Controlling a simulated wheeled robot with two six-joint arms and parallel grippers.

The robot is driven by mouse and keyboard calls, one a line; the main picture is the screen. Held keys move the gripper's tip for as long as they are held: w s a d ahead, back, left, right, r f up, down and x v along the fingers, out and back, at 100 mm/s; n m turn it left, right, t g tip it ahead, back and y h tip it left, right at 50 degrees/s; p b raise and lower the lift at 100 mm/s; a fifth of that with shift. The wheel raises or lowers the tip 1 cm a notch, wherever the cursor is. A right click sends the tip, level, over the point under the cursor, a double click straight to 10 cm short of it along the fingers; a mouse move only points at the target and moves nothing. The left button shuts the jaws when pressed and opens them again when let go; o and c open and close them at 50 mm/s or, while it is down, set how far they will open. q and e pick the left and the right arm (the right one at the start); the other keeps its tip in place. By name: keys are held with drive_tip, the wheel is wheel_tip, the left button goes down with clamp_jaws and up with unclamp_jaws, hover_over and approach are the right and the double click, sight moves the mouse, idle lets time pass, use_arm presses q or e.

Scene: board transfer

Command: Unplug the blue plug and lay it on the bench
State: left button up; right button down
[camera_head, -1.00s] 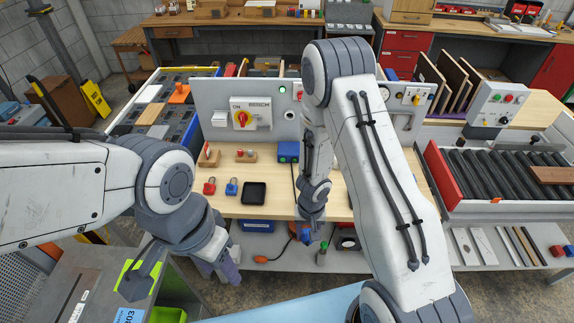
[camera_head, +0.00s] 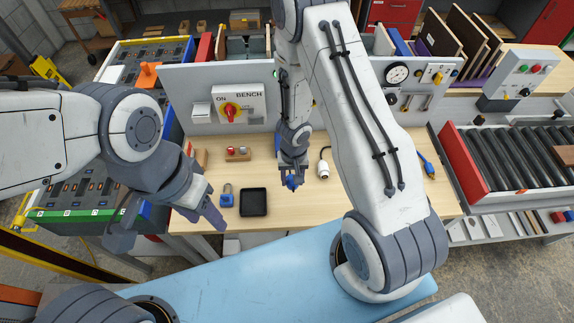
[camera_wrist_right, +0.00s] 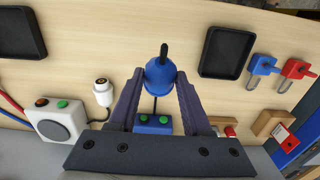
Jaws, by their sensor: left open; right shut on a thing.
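My right gripper (camera_wrist_right: 158,92) is shut on the blue plug (camera_wrist_right: 160,72), whose black tip points away from my palm. In the head view my right gripper (camera_head: 292,172) holds the blue plug (camera_head: 291,183) over the front middle of the wooden bench (camera_head: 285,215). Whether the plug touches the bench top is hard to tell. My left gripper (camera_head: 213,205) is open and empty near the bench's front left edge.
A black tray (camera_head: 254,202) and blue padlock (camera_head: 226,195) lie left of the plug. A white plug (camera_head: 323,168) lies to its right. A panel with a red switch (camera_head: 230,111) stands behind. Bare bench surrounds the held plug.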

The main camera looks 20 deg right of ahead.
sight(292, 179)
drive_tip(key=shift+w, duration=0.1)
idle(0.3)
wheel_tip(292, 179, down, 7)
drive_tip(key=b, duration=0.7)
drive_tip(key=shift+c, duration=1.3)
unclamp_jaws()
wheel_tip(292, 179, up, 10)
drive_tip(key=p, duration=1)
drive_tip(key=shift+r, duration=0.2)
